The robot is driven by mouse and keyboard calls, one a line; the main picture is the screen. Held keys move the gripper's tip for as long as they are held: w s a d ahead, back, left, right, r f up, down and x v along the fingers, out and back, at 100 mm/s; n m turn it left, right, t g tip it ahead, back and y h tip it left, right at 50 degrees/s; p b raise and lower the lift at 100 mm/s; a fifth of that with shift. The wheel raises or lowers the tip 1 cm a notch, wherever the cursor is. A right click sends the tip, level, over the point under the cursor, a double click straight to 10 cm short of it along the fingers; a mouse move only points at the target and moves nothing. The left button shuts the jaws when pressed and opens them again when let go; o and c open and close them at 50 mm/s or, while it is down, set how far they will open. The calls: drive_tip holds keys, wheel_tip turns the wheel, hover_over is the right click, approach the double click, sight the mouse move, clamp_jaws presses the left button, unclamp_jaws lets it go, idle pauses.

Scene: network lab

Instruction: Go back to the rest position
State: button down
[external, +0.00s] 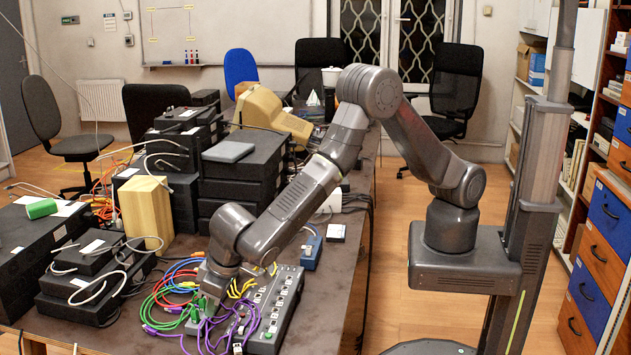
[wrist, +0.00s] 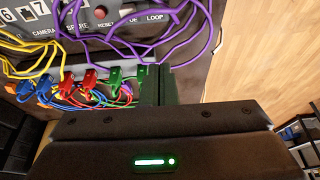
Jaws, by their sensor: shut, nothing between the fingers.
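My gripper (wrist: 158,85) is shut with nothing held. In the wrist view its dark fingers are together, right beside a green cable plug (wrist: 116,78) in a row of coloured plugs. Whether the fingers touch that plug I cannot tell. In the external view my arm reaches down and left from its column to the table, and the gripper is low among the cables, its fingertips mostly hidden. The grey switch panel (external: 276,312) lies just right of it. The panel also shows at the top of the wrist view (wrist: 105,22), with purple and yellow cables looping over it.
Black equipment boxes (external: 240,180) and a wooden block (external: 146,213) stand on the table left of my arm. A small blue box (external: 311,252) lies behind the panel. A beige monitor (external: 262,108) is farther back. Bare tabletop (external: 335,275) shows right of the panel.

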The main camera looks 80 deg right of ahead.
drive_tip(key=v, duration=0.6)
drive_tip(key=shift+s+r+b, duration=0.15)
drive_tip(key=shift+s+b, duration=0.05)
drive_tip(key=shift+b, duration=0.25)
drive_tip(key=shift+d, duration=0.1)
